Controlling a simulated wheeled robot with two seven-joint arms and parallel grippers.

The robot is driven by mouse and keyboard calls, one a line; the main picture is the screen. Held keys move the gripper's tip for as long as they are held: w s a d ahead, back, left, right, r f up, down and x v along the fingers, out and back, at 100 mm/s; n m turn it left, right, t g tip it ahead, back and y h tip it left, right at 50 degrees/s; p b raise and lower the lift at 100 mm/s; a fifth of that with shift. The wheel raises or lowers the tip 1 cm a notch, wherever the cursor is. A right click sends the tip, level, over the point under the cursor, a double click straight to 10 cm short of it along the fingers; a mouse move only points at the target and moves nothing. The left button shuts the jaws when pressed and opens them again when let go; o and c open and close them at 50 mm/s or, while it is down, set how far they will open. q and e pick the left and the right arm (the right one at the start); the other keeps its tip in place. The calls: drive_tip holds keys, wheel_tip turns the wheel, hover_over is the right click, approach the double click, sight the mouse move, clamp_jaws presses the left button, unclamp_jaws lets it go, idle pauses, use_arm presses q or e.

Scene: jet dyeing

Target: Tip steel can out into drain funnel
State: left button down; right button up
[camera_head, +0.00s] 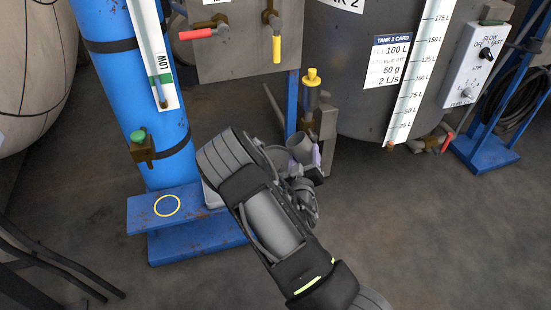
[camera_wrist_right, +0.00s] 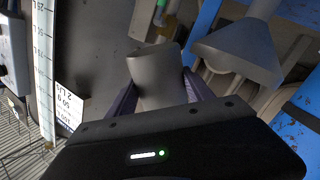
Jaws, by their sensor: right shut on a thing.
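The steel can (camera_head: 301,146) is a small plain grey cylinder. My right gripper (camera_head: 312,165) is shut on it, holding it off the floor in front of the tanks. In the right wrist view the can (camera_wrist_right: 157,78) sits between the two purple fingers of the right gripper (camera_wrist_right: 152,98), and it looks tilted. A grey cone, which looks like the drain funnel (camera_wrist_right: 238,52), is to the right of the can in that view, apart from it. In the head view my right arm covers much of that area. I cannot see what is inside the can. My left gripper is not in view.
A blue column (camera_head: 150,100) on a blue base (camera_head: 165,212) stands left of my right arm. A steel tank (camera_head: 375,95) with a level scale is behind on the right. A yellow-capped valve (camera_head: 312,80) rises behind the can. Floor at front right is clear.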

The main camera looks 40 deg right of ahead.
drive_tip(key=shift+w+a+r+n+p, duration=0.15)
drive_tip(key=shift+a+r+n+p, duration=0.05)
drive_tip(key=shift+r+n+p, duration=0.1)
drive_tip(key=shift+w+r+n+p, duration=0.1)
drive_tip(key=shift+r+n+p, duration=0.35)
drive_tip(key=shift+n+p, duration=0.3)
idle(0.5)
drive_tip(key=shift+f+n+g, duration=0.25)
drive_tip(key=shift+n, duration=0.55)
drive_tip(key=shift+f+n+g, duration=0.25)
drive_tip(key=shift+n, duration=0.5)
idle(1.4)
drive_tip(key=shift+r+n+p, duration=0.3)
drive_tip(key=shift+r+n, duration=0.2)
drive_tip(key=shift+n, duration=0.3)
idle(0.8)
drive_tip(key=shift+w+a+f+n+h+b, duration=0.3)
drive_tip(key=shift+w+a+n+b, duration=0.1)
drive_tip(key=shift+w+a+n, duration=0.25)
idle(0.7)
drive_tip(key=shift+r+n, duration=0.2)
drive_tip(key=shift+n, duration=0.15)
